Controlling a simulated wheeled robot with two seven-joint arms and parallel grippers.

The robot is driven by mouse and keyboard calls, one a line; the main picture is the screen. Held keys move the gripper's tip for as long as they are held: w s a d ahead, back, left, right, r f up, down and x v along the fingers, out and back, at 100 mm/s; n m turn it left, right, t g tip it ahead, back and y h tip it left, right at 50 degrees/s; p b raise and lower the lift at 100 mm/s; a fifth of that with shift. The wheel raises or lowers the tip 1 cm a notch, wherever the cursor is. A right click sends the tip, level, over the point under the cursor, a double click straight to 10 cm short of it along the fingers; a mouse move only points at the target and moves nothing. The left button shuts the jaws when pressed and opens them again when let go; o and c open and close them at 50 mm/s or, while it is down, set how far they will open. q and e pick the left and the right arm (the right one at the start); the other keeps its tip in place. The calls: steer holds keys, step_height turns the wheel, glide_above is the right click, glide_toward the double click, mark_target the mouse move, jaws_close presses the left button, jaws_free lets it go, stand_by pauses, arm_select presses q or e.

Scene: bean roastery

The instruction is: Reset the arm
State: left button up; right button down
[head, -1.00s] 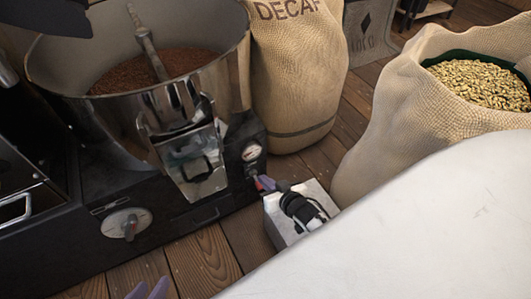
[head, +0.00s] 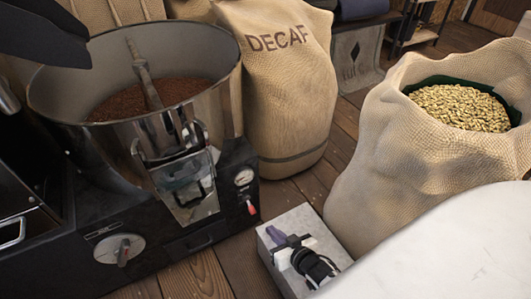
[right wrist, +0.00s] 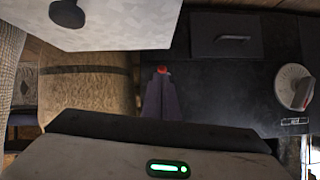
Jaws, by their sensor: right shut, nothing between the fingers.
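My right gripper (head: 274,235) has purple fingers and a black and white body. It is shut and empty, in front of a pale grey block in the head view. Its shut fingers also show in the right wrist view (right wrist: 160,97), with the red-tipped lever (right wrist: 162,69) just past their tips in the picture. In the head view the fingers are apart from that lever (head: 251,208), below and to its right. My left gripper is out of view.
The roaster's steel drum (head: 215,100) holds brown grounds or beans. A DECAF sack (head: 285,95) stands behind, and an open sack of pale beans (head: 390,165) at right. The pale block (head: 305,222) stands by the roaster. Wooden floor (head: 215,275) shows between.

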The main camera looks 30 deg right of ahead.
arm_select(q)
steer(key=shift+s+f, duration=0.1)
